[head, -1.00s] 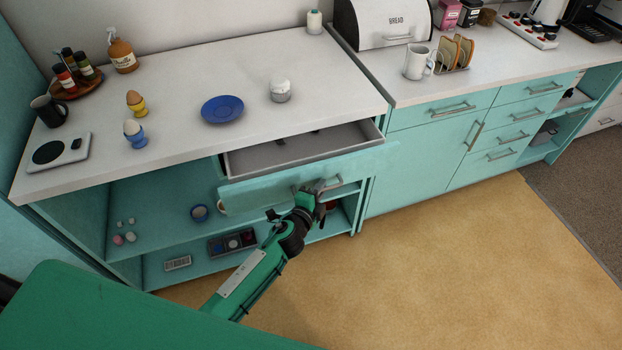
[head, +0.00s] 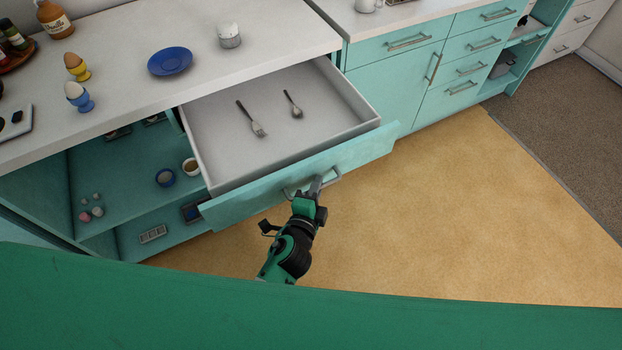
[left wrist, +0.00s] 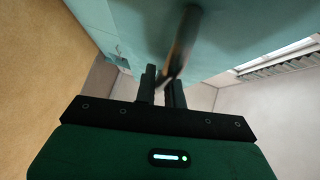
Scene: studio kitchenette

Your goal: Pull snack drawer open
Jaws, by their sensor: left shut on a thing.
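The snack drawer (head: 205,155) is a white box with a teal front (head: 360,152), and it stands well out from under the counter. A fork (head: 254,120) and a spoon (head: 293,105) lie on its floor. My left gripper (head: 314,187) is at the drawer's front, shut on the metal bar handle (head: 332,181). In the left wrist view the two dark fingers (left wrist: 161,88) close around the handle (left wrist: 182,45), with the teal front behind it. My right gripper is not in view.
The counter above holds a blue plate (head: 170,61), a white lidded pot (head: 229,36) and two egg cups. Open shelves (head: 120,180) with small bowls lie below left. Closed teal drawers (head: 480,50) stand at right. The tan floor (head: 450,210) is clear.

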